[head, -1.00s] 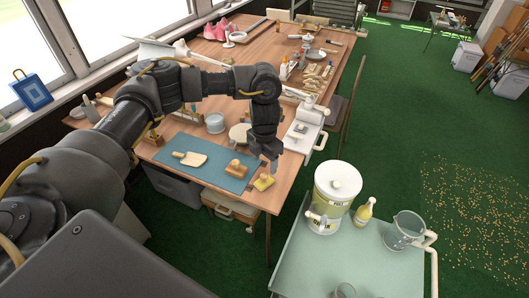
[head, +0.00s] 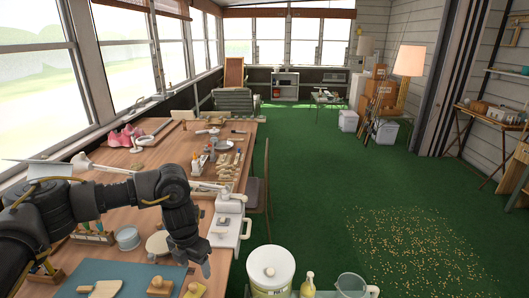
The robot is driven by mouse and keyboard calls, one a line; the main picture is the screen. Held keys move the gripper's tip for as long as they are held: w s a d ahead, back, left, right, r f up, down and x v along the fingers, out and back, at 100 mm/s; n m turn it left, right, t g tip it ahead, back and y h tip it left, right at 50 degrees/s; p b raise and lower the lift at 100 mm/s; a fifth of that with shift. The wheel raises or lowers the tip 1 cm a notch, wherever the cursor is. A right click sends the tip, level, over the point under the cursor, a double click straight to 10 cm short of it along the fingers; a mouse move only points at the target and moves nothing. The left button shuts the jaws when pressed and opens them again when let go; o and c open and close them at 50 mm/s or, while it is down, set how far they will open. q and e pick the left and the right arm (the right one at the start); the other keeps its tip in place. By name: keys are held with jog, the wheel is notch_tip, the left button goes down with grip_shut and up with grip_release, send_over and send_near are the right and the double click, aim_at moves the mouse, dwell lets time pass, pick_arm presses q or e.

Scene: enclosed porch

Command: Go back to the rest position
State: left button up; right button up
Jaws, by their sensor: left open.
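My left arm comes in from the left over the long wooden table, and my left gripper (head: 206,268) points down above the table's right edge. It is open, with nothing seen between its fingers. Beneath and beside it are a wooden stamp-like block (head: 160,286) and a yellow block (head: 194,290) near a blue mat (head: 120,272). The gripper is close to the white machine (head: 228,228) at the table edge; whether they touch I cannot tell. My right gripper is not in view.
The wooden table (head: 130,160) runs along the windows with tools, bottles and pink shoes (head: 125,136). A chair (head: 258,190) stands at its right side. A white drum (head: 270,268), a bottle (head: 308,284) and a jug (head: 350,286) are at the bottom. Green floor (head: 320,180) is open, with scattered bits (head: 420,245) at right.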

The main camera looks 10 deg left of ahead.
pick_arm(q)
jog(key=s+d+f+h, duration=0.3)
jog(key=d+f, duration=0.2)
jog(key=d, duration=0.5)
jog(key=s+d+r+n+t+h, duration=0.1)
jog(key=s+d+n+t+h, duration=0.25)
jog(key=d+n, duration=0.4)
jog(key=s+d+r+n+t+h, duration=0.1)
jog(key=s+d+n+t+h, duration=0.2)
jog(key=d, duration=0.7)
jog(key=s+a+f+n+t+y, duration=0.1)
jog(key=s+a+f+n+y, duration=0.15)
jog(key=a+n, duration=0.45)
jog(key=s+a+f+n+t+y, duration=0.1)
jog(key=s+a+n+y, duration=0.15)
jog(key=a+n, duration=0.45)
jog(key=s+a+f+n+g+y, duration=0.2)
jog(key=s+a+f+n+g, duration=0.1)
jog(key=s+a+n, duration=0.45)
jog(key=s+a+f+n+g+y, duration=0.2)
jog(key=s+a+f+n+y, duration=0.15)
jog(key=s+a+n, duration=0.4)
notch_tip(320, 180, down, 26)
jog(key=s+d+m+g, duration=0.1)
jog(key=s+m+g, duration=0.1)
jog(key=s+a+f, duration=0.2)
jog(key=s+f, duration=1.4)
jog(key=shift+s+a+g, duration=0.25)
jog(key=shift+g, duration=0.1)
